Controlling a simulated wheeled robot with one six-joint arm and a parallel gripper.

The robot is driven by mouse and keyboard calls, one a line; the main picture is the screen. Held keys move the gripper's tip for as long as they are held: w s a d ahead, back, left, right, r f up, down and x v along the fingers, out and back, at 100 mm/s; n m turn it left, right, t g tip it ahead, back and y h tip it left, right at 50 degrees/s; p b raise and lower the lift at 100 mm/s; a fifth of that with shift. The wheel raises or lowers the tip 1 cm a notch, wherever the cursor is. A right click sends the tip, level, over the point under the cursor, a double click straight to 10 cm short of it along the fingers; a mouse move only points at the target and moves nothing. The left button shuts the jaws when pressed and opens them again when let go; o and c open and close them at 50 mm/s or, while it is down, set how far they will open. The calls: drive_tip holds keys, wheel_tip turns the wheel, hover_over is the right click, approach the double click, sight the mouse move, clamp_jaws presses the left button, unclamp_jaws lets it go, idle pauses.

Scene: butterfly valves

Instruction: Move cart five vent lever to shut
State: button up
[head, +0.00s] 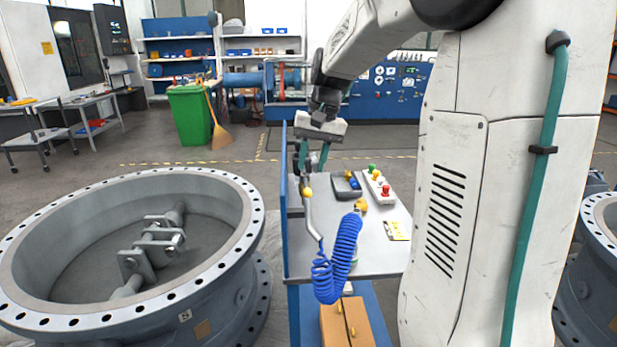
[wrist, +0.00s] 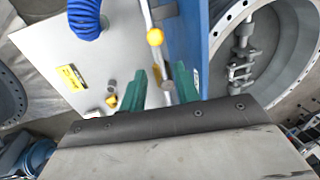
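My gripper (head: 313,165) hangs over the left edge of a blue cart with a grey top (head: 380,250), fingers pointing down. In the wrist view its green fingers (wrist: 163,84) are apart, with the upper end of a grey pipe showing between them. The bent pipe (head: 312,217) rises at the cart's left side; a yellow ball (head: 308,192) sits on it just below the fingertips, also seen in the wrist view (wrist: 155,37). I cannot tell whether the fingers touch the pipe. The ball may be the lever's knob; the lever arm and any cart number are not readable.
A blue coiled hose (head: 338,260) hangs by the pipe. A button box (head: 378,186) and a yellow label (head: 396,231) are on the cart top. A large flanged valve body (head: 250,225) stands close on the left, a box (head: 346,325) below the top.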

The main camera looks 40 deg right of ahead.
sight(307, 185)
drive_tip(key=shift+w+a+f, duration=0.15)
drive_tip(key=shift+a+f, duration=0.05)
drive_tip(key=shift+f, duration=0.95)
drive_tip(key=shift+w+a+f, duration=0.1)
drive_tip(key=shift+a+f, duration=0.1)
drive_tip(key=shift+f, duration=0.95)
drive_tip(key=shift+d, duration=0.1)
clamp_jaws()
